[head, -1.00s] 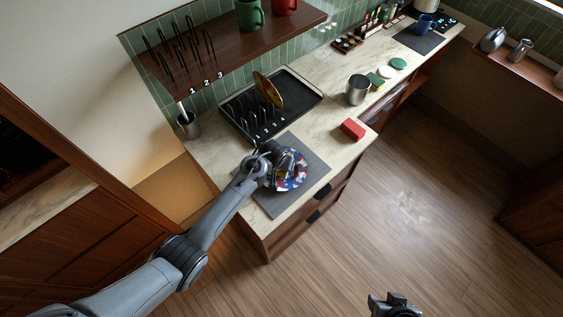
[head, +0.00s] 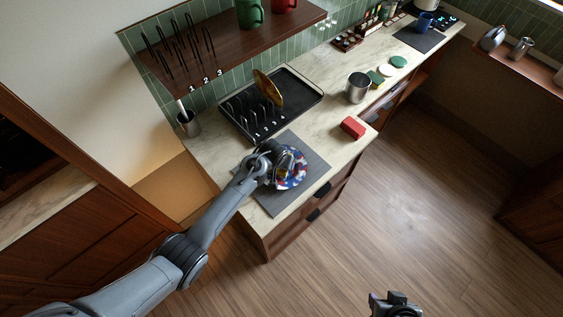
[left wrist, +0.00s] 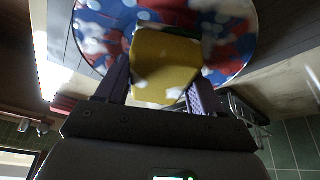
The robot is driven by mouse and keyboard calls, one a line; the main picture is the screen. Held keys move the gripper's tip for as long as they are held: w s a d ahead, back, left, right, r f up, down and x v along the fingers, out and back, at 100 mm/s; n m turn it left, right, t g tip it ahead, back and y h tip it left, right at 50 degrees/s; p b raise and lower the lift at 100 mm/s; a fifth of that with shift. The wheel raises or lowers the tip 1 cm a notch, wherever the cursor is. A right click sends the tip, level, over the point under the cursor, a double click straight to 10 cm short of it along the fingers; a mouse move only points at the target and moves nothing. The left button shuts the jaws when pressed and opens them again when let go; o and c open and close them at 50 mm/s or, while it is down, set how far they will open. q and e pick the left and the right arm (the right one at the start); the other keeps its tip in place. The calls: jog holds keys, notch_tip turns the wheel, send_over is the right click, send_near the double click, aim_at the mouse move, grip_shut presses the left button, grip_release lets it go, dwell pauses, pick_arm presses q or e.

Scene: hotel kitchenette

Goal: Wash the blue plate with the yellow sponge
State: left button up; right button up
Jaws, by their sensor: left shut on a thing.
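The blue plate (head: 296,175), blotched with red and white, lies on a dark grey mat (head: 279,205) at the near end of the counter. It also fills the top of the left wrist view (left wrist: 235,62). My left gripper (head: 279,160) is over the plate. In the left wrist view its fingers are shut on the yellow sponge (left wrist: 165,72), which has whitish patches and is against or just above the plate's face. The gripper hides part of the plate in the head view. My right gripper (head: 395,303) is low at the bottom edge, away from the counter; its jaw opening is unclear.
A black rack tray (head: 310,88) with numbered slots and a gold plate (head: 268,89) stands behind the mat. A red block (head: 352,127) lies right of it. A metal canister (head: 357,88) stands farther back. A shelf (head: 225,45) overhangs the counter's back.

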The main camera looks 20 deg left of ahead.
pick_arm(q)
jog(key=shift+f, duration=0.45)
jog(key=shift+a, duration=0.1)
